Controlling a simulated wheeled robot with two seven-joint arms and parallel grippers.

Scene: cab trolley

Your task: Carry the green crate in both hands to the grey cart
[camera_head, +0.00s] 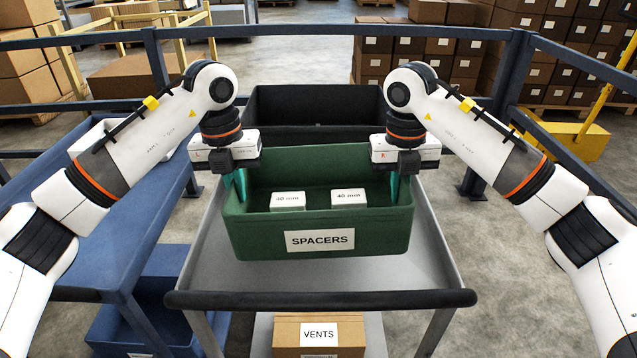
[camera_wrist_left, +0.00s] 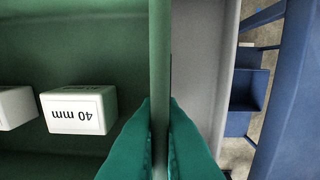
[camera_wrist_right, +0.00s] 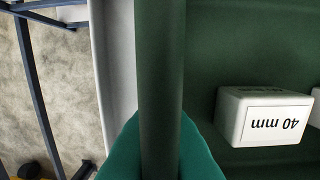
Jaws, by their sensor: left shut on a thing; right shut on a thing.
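The green crate (camera_head: 380,236), labelled SPACERS, is level over the grey cart (camera_head: 435,262); I cannot tell whether its bottom touches the deck. Two white 40 mm boxes (camera_head: 288,201) (camera_head: 349,199) lie inside it. My left gripper (camera_head: 237,188) is shut on the crate's left wall, and the left wrist view shows its fingers on both sides of the rim (camera_wrist_left: 160,60). My right gripper (camera_head: 397,188) is shut on the right wall, whose rim (camera_wrist_right: 162,60) runs between its fingers in the right wrist view.
A black crate (camera_head: 315,100) stands behind the green one. The cart's dark handle bar (camera_head: 320,299) is at the near edge, above a VENTS carton (camera_head: 345,334). A blue bench (camera_head: 130,230) stands at left. Blue rails (camera_head: 490,90) run behind; floor (camera_head: 520,270) is clear at right.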

